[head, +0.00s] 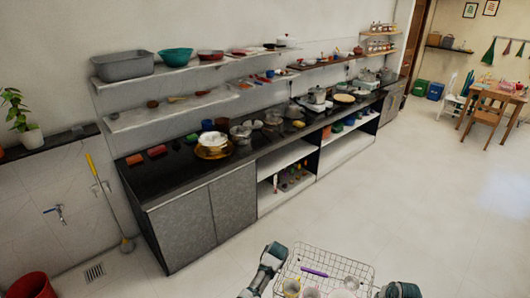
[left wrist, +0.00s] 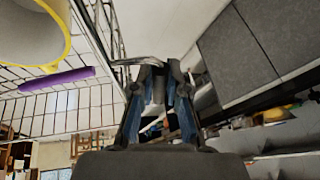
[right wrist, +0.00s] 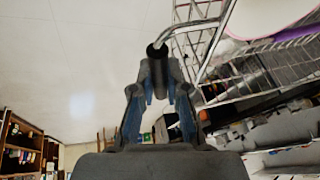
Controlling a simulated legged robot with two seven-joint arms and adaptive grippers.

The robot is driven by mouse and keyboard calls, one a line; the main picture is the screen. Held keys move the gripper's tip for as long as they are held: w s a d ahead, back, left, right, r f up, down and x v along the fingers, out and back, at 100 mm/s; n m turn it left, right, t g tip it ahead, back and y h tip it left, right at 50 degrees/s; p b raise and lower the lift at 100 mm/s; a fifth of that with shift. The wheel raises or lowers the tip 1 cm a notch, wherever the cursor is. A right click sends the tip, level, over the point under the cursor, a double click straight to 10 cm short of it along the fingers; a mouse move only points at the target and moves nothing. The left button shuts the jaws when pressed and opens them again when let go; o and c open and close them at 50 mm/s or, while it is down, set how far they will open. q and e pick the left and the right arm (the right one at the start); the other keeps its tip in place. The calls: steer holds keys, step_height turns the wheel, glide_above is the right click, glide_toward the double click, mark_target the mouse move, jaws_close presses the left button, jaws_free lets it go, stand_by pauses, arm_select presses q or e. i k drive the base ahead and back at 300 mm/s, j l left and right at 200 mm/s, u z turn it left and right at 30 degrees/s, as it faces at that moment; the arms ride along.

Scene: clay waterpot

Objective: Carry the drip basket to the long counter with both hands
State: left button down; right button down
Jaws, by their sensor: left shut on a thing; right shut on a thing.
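The drip basket (head: 331,262) is a wire basket at the bottom of the head view, held between my two grippers. It holds a purple stick-like item (head: 314,272), a yellow-rimmed cup (head: 291,287) and other dishes. My left gripper (left wrist: 157,72) is shut on a metal handle at the basket's side. My right gripper (right wrist: 158,55) is shut on the opposite handle; the basket wires rise beside it. The long counter (head: 185,172) has a black top and runs along the wall, ahead of the basket with floor between.
Pots, plates (head: 212,150) and red blocks (head: 157,151) stand on the counter. Bare black top shows at its near left end. Wall shelves (head: 170,111) hang above. Open floor (head: 420,190) lies right. A red bucket (head: 32,286) and a mop (head: 108,205) are at left.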

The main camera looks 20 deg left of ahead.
mark_target(172, 168)
steer(key=i+u, duration=0.1)
steer(key=u, duration=2.05)
steer(key=i+l, duration=0.15)
steer(key=l, duration=0.2)
steer(key=i+l, duration=0.15)
steer(key=l, duration=0.2)
steer(key=i+l, duration=0.15)
steer(key=l, duration=0.2)
steer(key=i+l, duration=0.2)
steer(key=l, duration=0.15)
steer(key=i+l, duration=0.15)
steer(key=l, duration=0.2)
steer(key=i+l+u, duration=0.1)
steer(key=l, duration=0.25)
steer(key=i+l, duration=0.2)
steer(key=l, duration=0.15)
steer(key=i+l, duration=0.15)
steer(key=l, duration=0.2)
